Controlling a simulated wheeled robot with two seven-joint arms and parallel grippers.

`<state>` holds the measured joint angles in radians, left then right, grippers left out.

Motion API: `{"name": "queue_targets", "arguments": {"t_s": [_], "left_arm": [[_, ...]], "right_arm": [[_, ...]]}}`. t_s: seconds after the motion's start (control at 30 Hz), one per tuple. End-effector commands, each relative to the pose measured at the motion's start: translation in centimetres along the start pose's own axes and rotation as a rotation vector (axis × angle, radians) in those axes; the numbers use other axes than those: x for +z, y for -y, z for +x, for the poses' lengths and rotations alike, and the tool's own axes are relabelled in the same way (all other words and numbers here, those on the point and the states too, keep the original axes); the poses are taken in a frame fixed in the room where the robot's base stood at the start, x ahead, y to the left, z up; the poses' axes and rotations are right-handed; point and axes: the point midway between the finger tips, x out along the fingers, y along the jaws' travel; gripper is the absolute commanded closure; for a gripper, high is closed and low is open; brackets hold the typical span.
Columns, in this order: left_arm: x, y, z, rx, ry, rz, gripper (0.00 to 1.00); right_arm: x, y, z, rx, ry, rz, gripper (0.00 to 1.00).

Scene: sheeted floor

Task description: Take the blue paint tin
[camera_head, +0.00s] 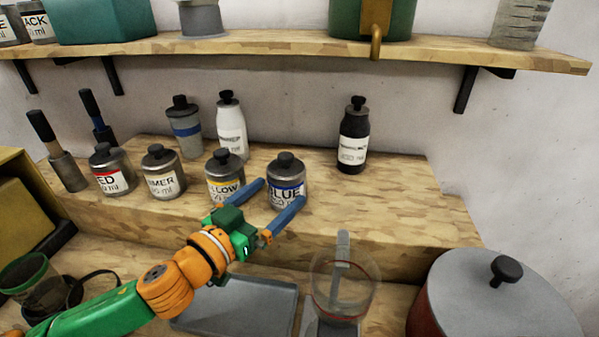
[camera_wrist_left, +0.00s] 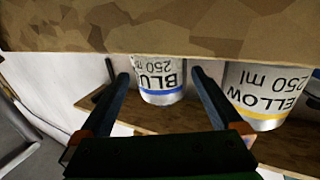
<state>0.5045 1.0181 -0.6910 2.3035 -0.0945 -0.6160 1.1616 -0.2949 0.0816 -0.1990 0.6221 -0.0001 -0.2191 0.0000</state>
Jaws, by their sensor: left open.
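The blue paint tin (camera_head: 286,178) is a small metal tin with a dark knobbed lid and a white label reading BLUE with a blue stripe. It stands upright on the raised wooden step (camera_head: 400,205). My left gripper (camera_head: 279,193) is open in front of the tin, its blue-grey fingers pointing at it. In the left wrist view the picture is upside down, and the blue tin (camera_wrist_left: 160,78) shows between and beyond the two fingertips (camera_wrist_left: 160,75). I cannot tell whether the fingers touch it. My right gripper is not in view.
The yellow tin (camera_head: 225,176) stands close on the left of the blue one. Primer (camera_head: 162,172) and red (camera_head: 112,172) tins stand further left. Bottles (camera_head: 353,136) are behind. A clear jug (camera_head: 343,282), grey tray (camera_head: 240,307) and large lidded pot (camera_head: 490,305) are below.

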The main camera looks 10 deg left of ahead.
Motion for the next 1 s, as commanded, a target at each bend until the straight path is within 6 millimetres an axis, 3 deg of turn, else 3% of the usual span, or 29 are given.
{"name": "queue_targets", "arguments": {"t_s": [0.33,0.6,0.9,0.97,1.0], "left_arm": [[0.1,0.3,5.4,0.0,-0.001,0.0,0.0],[0.4,0.3,6.0,-0.001,0.002,0.001,0.0],[0.4,0.4,6.0,-0.001,0.001,0.001,0.81],[0.4,0.4,6.0,-0.001,0.001,0.001,0.97],[0.3,0.4,6.0,-0.001,-0.001,0.002,0.99]], "right_arm": [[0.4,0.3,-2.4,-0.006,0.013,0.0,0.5],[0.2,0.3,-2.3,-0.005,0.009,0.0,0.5],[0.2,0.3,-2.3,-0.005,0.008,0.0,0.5],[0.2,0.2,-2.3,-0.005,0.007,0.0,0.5],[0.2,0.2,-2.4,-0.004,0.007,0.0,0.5]]}}
